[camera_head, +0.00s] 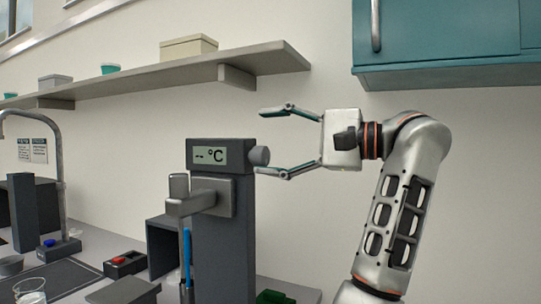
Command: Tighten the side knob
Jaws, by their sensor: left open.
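The side knob (259,156) is a small grey round knob on the right side of the head of a dark grey column (236,245). The head has a display (210,155) reading "-- °C". My left gripper (260,142) is open and comes at the knob from the right. In the picture one fingertip is above the knob and the other below it, with gaps on both sides. The knob looks nearer the lower finger. I cannot tell the depth between fingers and knob. My right gripper is not in view.
A grey bracket (206,197) on the column's front holds a probe with a blue part (187,255). A shelf (200,72) with boxes and a teal cabinet (450,40) hang above. A glass beaker (30,291) and a red-button box (125,263) stand lower left.

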